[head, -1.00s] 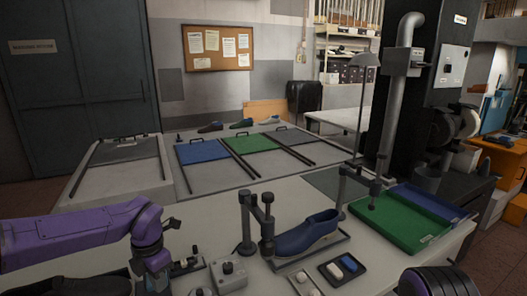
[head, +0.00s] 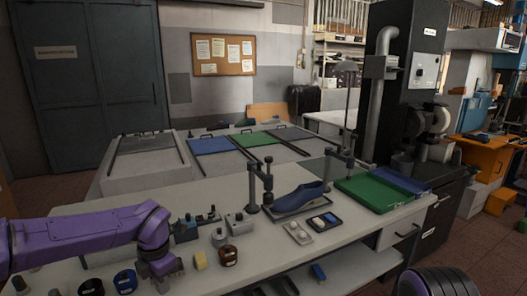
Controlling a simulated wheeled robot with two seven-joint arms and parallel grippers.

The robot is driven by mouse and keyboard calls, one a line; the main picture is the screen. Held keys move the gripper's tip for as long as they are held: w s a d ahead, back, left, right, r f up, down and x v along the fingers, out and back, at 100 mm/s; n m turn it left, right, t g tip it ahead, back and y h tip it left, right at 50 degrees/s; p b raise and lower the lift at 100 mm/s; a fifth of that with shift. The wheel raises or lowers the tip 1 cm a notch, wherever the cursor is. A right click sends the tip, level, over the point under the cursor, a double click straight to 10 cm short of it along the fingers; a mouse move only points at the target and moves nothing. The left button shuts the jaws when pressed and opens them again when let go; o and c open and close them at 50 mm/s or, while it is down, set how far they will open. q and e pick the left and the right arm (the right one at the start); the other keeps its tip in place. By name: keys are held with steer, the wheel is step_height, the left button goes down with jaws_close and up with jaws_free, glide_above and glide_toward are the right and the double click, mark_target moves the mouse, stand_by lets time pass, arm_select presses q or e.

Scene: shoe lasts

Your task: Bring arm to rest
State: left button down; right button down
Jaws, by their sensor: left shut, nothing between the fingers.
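My left arm comes in from the left, purple, over the near left of the grey worktable (head: 330,222). Its gripper (head: 164,284) points down at the lower edge, shut and empty, with its tips partly cut off or hard to make out. It is apart from the blue shoe-shaped last (head: 298,196), which lies on a dark tray beside a post clamp (head: 253,190) in the middle of the table. A dark, purple-ribbed part of my right arm shows at the lower right; the right gripper is not in view.
Near my left gripper stand a yellow block (head: 200,260), a brown round jar (head: 228,256) and a dark blue jar (head: 125,281). A green tray (head: 372,193) is at the table's right. A shelf (head: 335,272) lies below.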

arm_select(q)
steer(key=s+a+f+m+t+y+b, duration=0.1)
steer(key=s+a+f+m+y, duration=0.15)
steer(key=f, duration=0.45)
steer(key=s+a+f+m+t+y, duration=0.1)
steer(key=s+f+m+y, duration=0.1)
steer(key=s+f+m, duration=0.35)
steer(key=s+a+f+m+t+y+b, duration=0.1)
steer(key=s+f+m+y, duration=0.15)
steer(key=f, duration=0.65)
steer(key=s+f+m+h, duration=0.2)
steer(key=s+f+m, duration=0.2)
steer(key=s, duration=0.6)
steer(key=s+f+m+h, duration=0.2)
steer(key=s+f+m, duration=0.2)
steer(key=s+m, duration=0.3)
steer(key=s, duration=0.4)
steer(key=shift+a+f+m+b, duration=0.25)
steer(key=shift+m+b, duration=0.1)
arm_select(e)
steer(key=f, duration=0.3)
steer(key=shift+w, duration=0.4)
